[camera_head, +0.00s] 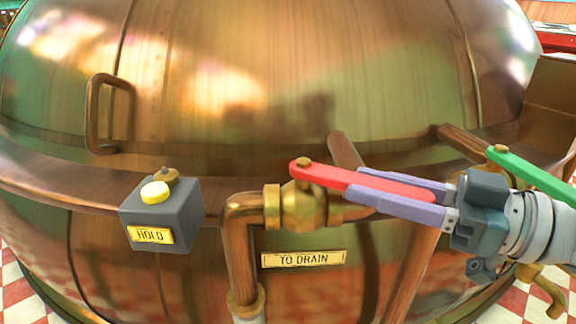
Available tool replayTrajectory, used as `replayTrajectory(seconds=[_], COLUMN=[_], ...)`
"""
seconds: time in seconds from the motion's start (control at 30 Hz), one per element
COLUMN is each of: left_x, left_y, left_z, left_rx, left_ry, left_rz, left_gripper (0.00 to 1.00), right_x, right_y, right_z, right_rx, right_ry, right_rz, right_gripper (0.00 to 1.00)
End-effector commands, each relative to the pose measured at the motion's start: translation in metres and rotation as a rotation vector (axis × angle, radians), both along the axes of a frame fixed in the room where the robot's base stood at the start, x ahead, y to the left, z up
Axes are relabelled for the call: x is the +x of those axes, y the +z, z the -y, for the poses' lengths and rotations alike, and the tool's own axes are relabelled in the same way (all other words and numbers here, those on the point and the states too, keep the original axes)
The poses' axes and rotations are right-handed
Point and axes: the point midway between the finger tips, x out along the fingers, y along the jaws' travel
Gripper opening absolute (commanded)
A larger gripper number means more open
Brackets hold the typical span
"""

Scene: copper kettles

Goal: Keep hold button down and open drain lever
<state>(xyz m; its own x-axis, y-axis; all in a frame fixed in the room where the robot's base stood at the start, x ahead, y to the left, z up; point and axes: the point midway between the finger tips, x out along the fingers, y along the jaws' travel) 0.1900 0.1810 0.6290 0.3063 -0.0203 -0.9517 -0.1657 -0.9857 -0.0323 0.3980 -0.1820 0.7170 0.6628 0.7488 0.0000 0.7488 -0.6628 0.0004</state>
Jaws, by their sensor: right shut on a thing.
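The red drain lever (322,175) sits on a brass valve (297,207) above a TO DRAIN plate (303,259). It points right, roughly along the short pipe. My left gripper is not in view.
The big copper kettle (230,90) fills the background, with a handle (91,115) at upper left. A green lever (530,172) is at right, partly behind my right gripper. A bent copper pipe (238,255) runs down from the valve. A brass tap (545,288) is at lower right.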

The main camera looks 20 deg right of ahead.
Motion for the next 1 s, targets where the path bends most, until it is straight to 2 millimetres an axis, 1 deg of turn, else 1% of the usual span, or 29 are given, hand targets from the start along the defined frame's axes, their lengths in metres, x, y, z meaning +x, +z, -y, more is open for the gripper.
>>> replayTrajectory(seconds=[0.27, 0.3, 0.53, 0.83, 0.93, 1.0], left_x=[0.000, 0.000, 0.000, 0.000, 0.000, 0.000], left_y=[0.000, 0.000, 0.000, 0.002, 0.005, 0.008], left_z=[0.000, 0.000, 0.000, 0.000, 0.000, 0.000], left_rx=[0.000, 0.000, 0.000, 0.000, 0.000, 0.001], left_ry=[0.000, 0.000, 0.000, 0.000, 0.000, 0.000], left_rz=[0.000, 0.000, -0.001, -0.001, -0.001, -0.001], left_gripper=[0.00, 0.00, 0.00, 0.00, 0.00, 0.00], right_x=[0.000, 0.000, 0.000, -0.002, -0.010, -0.019], right_y=[0.000, 0.000, 0.000, 0.000, 0.000, 0.001], right_z=[0.001, 0.001, 0.000, 0.003, 0.012, 0.022], right_rx=[-0.002, -0.002, -0.001, -0.001, -0.004, -0.004], right_ry=[-0.002, -0.002, -0.002, -0.002, -0.003, -0.004], right_rz=[-0.002, -0.002, -0.001, -0.002, -0.005, -0.006], right_gripper=[0.00, 0.39, 0.65, 0.65, 0.65, 0.65])
